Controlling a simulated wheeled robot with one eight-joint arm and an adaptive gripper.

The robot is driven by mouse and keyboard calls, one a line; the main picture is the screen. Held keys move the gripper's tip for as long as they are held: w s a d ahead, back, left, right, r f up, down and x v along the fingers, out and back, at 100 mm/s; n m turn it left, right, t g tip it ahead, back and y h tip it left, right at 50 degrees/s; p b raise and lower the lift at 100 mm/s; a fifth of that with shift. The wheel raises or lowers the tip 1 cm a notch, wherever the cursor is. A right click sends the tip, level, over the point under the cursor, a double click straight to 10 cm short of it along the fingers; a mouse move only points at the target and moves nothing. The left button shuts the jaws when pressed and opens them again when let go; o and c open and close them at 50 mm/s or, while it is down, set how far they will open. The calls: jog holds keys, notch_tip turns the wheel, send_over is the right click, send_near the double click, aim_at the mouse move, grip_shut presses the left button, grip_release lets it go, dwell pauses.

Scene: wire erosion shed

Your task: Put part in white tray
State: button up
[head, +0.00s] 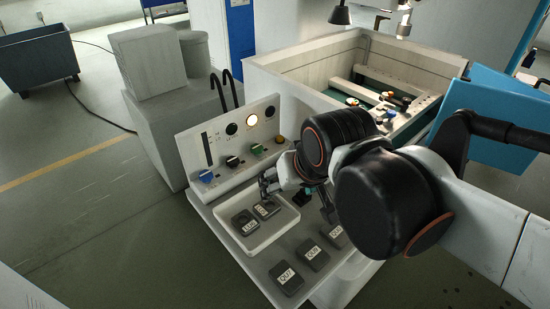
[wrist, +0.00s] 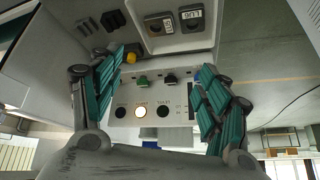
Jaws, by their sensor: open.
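The white tray (head: 277,226) lies on the machine's front shelf and holds two dark grey labelled parts, a left part (head: 245,222) and a right part (head: 266,208). In the wrist view the tray (wrist: 178,47) is at the top, with its parts (wrist: 158,25) and (wrist: 191,20) inside. Three more labelled parts, (head: 286,278), (head: 313,258) and (head: 337,236), lie on the shelf outside the tray. My gripper (head: 297,192) is open above the shelf by the tray's back right side. Its teal fingers (wrist: 165,65) are apart with nothing between them.
A control panel (head: 225,150) with knobs and a lit lamp rises behind the tray. A small dark object (head: 303,196) is partly hidden near my gripper. The open machine tank (head: 300,75) stands behind, with a blue door (head: 500,110) at right.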

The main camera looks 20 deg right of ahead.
jog(key=shift+s+n+t, duration=0.5)
jog(key=shift+s+n, duration=0.3)
jog(key=shift+n, duration=0.1)
jog(key=shift+f, duration=0.1)
jog(key=shift+f+b, duration=1.1)
jog(key=shift+b, duration=0.1)
